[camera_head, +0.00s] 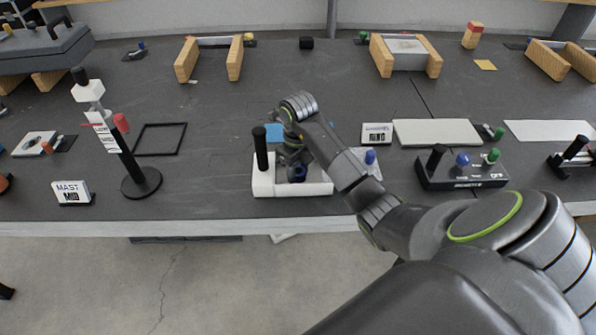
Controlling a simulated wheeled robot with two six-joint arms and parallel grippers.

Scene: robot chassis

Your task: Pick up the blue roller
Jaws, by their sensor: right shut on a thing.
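The blue roller (298,174) is small and dark blue, at the white tray (264,187) near the table's front edge. My right gripper (294,164) points down over the tray from the right and is shut on the blue roller. The fingers and wrist hide part of the roller, so I cannot tell whether it touches the tray. My left gripper is not in view.
A black post (260,148) stands at the tray's left. A blue knob on a light plate (370,157) and a black control box (460,176) are to the right. A mast stand (141,182) is left.

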